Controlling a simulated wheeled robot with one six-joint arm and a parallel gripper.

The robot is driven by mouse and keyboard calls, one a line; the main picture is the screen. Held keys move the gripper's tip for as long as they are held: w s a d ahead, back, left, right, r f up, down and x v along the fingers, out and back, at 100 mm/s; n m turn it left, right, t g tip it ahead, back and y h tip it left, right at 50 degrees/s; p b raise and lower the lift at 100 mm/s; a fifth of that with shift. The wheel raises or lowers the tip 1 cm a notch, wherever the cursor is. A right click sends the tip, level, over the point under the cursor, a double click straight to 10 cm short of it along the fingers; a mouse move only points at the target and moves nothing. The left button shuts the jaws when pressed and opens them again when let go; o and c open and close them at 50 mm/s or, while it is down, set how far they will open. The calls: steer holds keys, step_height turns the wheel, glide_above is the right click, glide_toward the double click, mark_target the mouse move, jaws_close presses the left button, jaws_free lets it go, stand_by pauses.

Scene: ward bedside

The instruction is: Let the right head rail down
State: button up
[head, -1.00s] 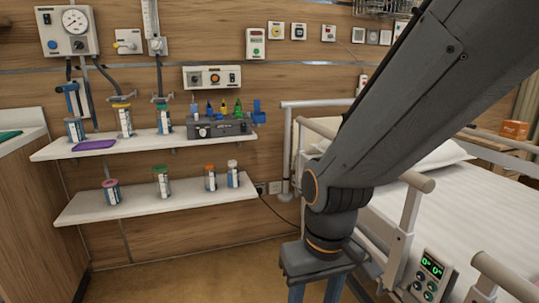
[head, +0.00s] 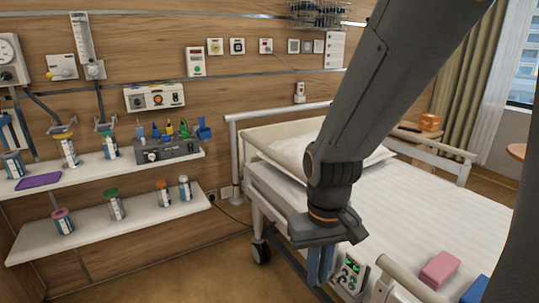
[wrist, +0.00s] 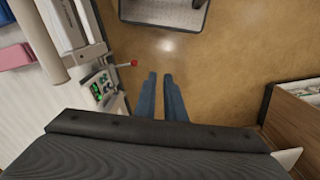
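The bed (head: 440,215) stands at right with white bedding. Its near head-end side is partly hidden behind my arm, so I cannot clearly tell the height of the near head rail there. A small control panel with green lights (head: 351,274) is on the near side; it also shows in the wrist view (wrist: 100,87). A lever with a red knob (wrist: 134,63) sticks out beside it. My gripper (wrist: 161,76) points down beside the panel, right of the knob in the wrist view and apart from it. A narrow gap shows between its blue fingers (head: 320,265); they hold nothing.
A near-side rail (head: 405,282) toward the foot and a far rail (head: 440,150) stand raised. Pink (head: 439,268) and blue items lie on the bed. Wall shelves (head: 110,225) hold several bottles at left. Floor between shelves and bed is clear.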

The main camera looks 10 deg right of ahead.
steer(key=shift+w+d+r, duration=0.1)
steer(key=shift+w+r, duration=0.05)
steer(key=shift+w, duration=0.2)
jaws_close()
steer(key=w+d+r+m+p, duration=0.2)
steer(key=w+d+r+m, duration=0.3)
steer(key=w+d, duration=0.3)
steer(key=w+d+r+m+p, duration=0.2)
steer(key=w+d+r+m, duration=0.35)
steer(key=w, duration=0.45)
steer(key=w+d+r+m+p, duration=0.2)
steer(key=w+d+r+m, duration=0.3)
steer(key=w, duration=0.4)
step_height(320, 180, down, 10)
steer(key=a+n+p, duration=0.1)
steer(key=a+p, duration=0.1)
steer(key=p, duration=0.2)
steer(key=shift+s+a+f+y, duration=0.15)
steer(key=shift+s+a+y, duration=0.15)
steer(key=shift+s+a, duration=0.15)
